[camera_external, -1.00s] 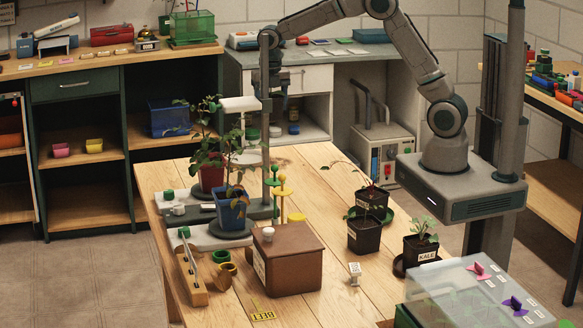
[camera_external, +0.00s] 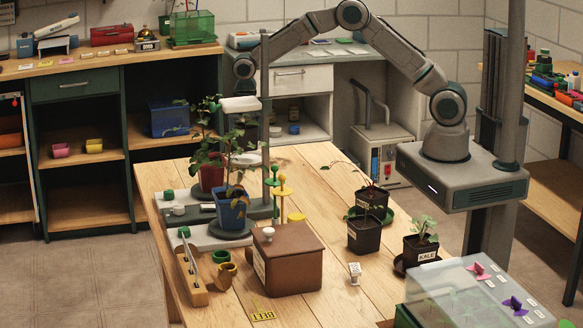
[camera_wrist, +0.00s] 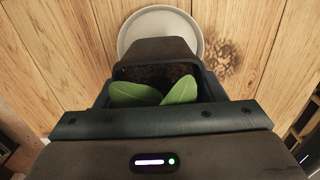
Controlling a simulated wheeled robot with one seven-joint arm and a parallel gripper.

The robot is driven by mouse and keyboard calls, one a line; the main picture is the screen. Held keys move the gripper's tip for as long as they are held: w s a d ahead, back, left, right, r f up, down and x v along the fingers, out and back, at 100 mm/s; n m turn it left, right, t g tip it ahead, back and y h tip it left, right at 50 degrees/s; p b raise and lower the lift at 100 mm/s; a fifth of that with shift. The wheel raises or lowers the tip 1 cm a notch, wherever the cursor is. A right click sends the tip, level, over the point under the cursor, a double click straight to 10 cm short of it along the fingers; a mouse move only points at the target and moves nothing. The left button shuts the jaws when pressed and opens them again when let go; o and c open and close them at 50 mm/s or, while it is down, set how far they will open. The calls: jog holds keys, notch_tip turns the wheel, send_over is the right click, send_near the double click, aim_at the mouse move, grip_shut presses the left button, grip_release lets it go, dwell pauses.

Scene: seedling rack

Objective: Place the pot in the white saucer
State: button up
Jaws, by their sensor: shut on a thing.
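In the wrist view my gripper (camera_wrist: 155,82) is shut on a dark square pot (camera_wrist: 209,86), which holds brown soil and a seedling with two broad green leaves. In the external view my gripper is hidden behind the post and plants, and I cannot clearly make out the held pot or saucer.
In the external view a lamp post (camera_external: 266,130), a red pot (camera_external: 211,176) and a blue pot (camera_external: 231,214) with leafy plants crowd the table's left. A brown box (camera_external: 290,262) stands in front. Dark pots (camera_external: 364,236) stand at right. Bare wood (camera_external: 318,190) lies between.

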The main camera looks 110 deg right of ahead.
aim_at(246, 145)
jog(key=shift+f+p, duration=0.35)
jog(key=shift+f, duration=1.5)
jog(key=shift+f, duration=0.15)
jog(key=o, duration=1.1)
